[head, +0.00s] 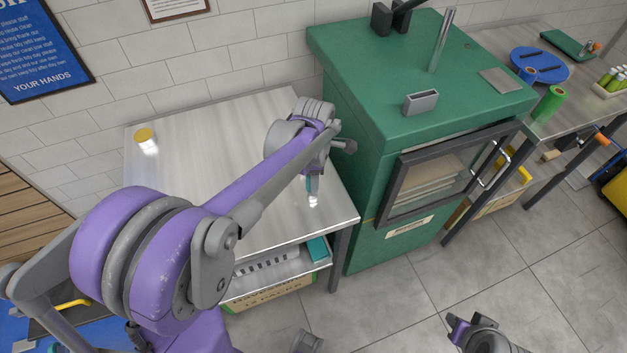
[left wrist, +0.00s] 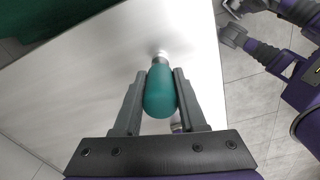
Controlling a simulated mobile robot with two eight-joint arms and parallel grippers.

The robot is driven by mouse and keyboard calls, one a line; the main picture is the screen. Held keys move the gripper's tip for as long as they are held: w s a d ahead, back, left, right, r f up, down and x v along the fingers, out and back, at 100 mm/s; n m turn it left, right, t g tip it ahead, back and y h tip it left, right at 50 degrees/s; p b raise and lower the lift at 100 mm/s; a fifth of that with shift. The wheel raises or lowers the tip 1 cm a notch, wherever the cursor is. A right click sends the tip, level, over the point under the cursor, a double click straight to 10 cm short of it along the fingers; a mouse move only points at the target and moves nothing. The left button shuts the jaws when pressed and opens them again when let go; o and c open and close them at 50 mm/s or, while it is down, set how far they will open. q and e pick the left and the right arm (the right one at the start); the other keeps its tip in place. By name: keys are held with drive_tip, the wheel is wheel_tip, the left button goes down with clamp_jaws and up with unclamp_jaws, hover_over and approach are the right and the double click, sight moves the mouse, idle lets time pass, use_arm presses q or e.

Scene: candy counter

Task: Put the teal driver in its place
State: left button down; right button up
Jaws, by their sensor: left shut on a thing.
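The teal driver (head: 314,185) has a rounded teal handle and a pale metal end. My left gripper (head: 313,176) is shut on its handle and holds it over the front right part of the steel table, near the green cabinet. In the left wrist view the teal handle (left wrist: 160,92) sits between the two dark fingers, with its metal end pointing away over the tabletop. I cannot tell whether it touches the table. My right gripper (head: 460,328) shows partly at the bottom right of the head view, over the floor; its finger state is unclear.
The steel table (head: 190,190) holds a yellow-lidded jar (head: 146,140) at its far left and is otherwise mostly bare. A grey slotted rack (head: 268,264) and a teal bin (head: 318,249) sit on its lower shelf. The green cabinet (head: 350,60) stands close on the right.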

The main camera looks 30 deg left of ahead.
use_arm(q)
drive_tip(key=shift+f, duration=0.2)
drive_tip(key=shift+c, duration=2.4)
unclamp_jaws()
drive_tip(key=shift+r, duration=0.1)
